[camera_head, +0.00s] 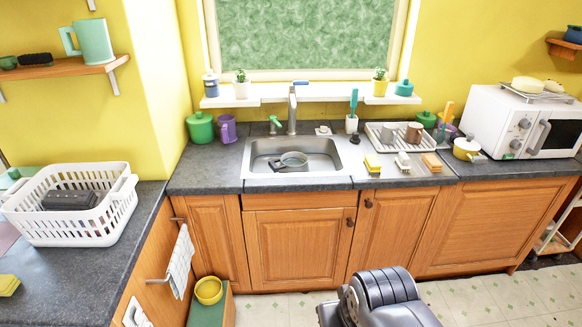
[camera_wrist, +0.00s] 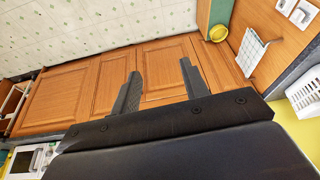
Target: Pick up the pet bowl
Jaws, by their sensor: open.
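A yellow pet bowl (camera_head: 209,290) sits on a green-topped wooden stand (camera_head: 211,311) on the floor, at the lower left of the head view. It also shows small at the top of the wrist view (camera_wrist: 218,33). My gripper (camera_wrist: 160,70) is open and empty in the wrist view, its two black fingers spread apart. The bowl is well away from the fingers, up and to the right of them in that view. In the head view my arm shows at the bottom middle, but the fingers do not show.
Wooden cabinets (camera_head: 296,250) run under a grey counter with a sink (camera_head: 262,165). A towel (camera_head: 181,262) hangs on a rail just left of the bowl. A white basket (camera_head: 85,228) stands on the left counter. The tiled floor (camera_head: 270,308) right of the stand is clear.

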